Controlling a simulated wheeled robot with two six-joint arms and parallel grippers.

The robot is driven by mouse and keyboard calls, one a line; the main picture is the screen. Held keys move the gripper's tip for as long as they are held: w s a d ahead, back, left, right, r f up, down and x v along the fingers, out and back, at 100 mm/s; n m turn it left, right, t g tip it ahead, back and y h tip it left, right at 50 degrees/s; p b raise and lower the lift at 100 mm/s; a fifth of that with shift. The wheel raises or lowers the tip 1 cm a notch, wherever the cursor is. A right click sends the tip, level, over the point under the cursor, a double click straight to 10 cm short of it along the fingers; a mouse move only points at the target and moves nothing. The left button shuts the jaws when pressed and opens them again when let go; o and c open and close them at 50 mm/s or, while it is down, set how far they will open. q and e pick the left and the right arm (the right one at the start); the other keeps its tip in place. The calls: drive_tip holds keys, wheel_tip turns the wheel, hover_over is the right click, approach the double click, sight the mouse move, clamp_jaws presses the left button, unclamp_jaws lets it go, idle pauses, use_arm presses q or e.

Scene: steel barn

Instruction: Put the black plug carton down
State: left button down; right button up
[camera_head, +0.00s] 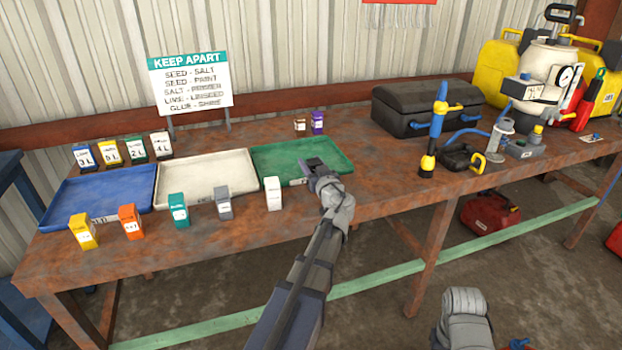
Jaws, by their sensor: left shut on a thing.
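My left gripper (318,170) reaches in over the front right part of the green tray (270,150). It is shut on a small dark thing (312,163), which I take for the black plug carton; the fingers hide much of it. I cannot tell whether it touches the tray floor or hangs just above it. The rest of the green tray looks empty. My right gripper is not in view; only a grey part of my right arm shows at the bottom right.
A white tray (205,173) and a blue tray (97,198) stand left of the green one. Several cartons line the front edge, including a white carton (273,194). A purple carton (317,122) stands behind. A KEEP APART sign (190,82) and a black toolbox (425,106) stand at the back.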

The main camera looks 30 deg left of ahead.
use_arm(q)
drive_tip(key=shift+f+b, duration=1.6)
drive_tip(key=shift+f, duration=0.4)
drive_tip(key=shift+f, duration=0.25)
drive_tip(key=shift+c, duration=1.7)
unclamp_jaws()
drive_tip(key=shift+r, duration=0.1)
